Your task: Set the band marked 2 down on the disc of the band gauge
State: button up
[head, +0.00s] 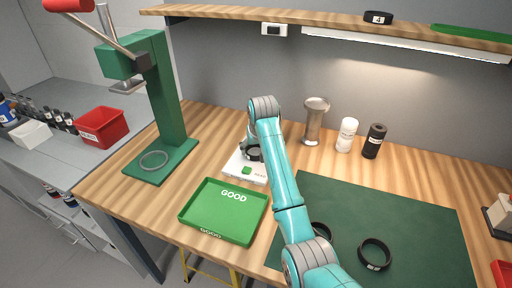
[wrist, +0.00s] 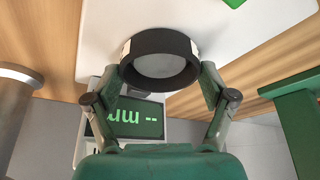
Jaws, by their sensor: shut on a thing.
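My gripper (wrist: 160,78) is shut on a black band (wrist: 160,45), one finger on each side. The band has pale label patches at its sides; I cannot read a number on it. In the head view the band (head: 255,155) shows just beside my arm, over the white band gauge (head: 240,172). The gauge's white body (wrist: 240,40) and its display, reading "-- mm" upside down, show in the wrist view. The grey disc (wrist: 160,66) shows through the band's opening. I cannot tell whether the band touches the disc.
A green GOOD tray (head: 220,228) lies in front of the gauge, and a green press (head: 165,110) stands left. A metal post (head: 314,122) and two bottles stand behind. Black bands, including one at the front (head: 375,254), lie on the dark green mat (head: 400,215).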

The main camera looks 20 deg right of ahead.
jog(key=o, duration=0.9)
jog(key=shift+o, duration=0.2)
jog(key=v, duration=1.2)
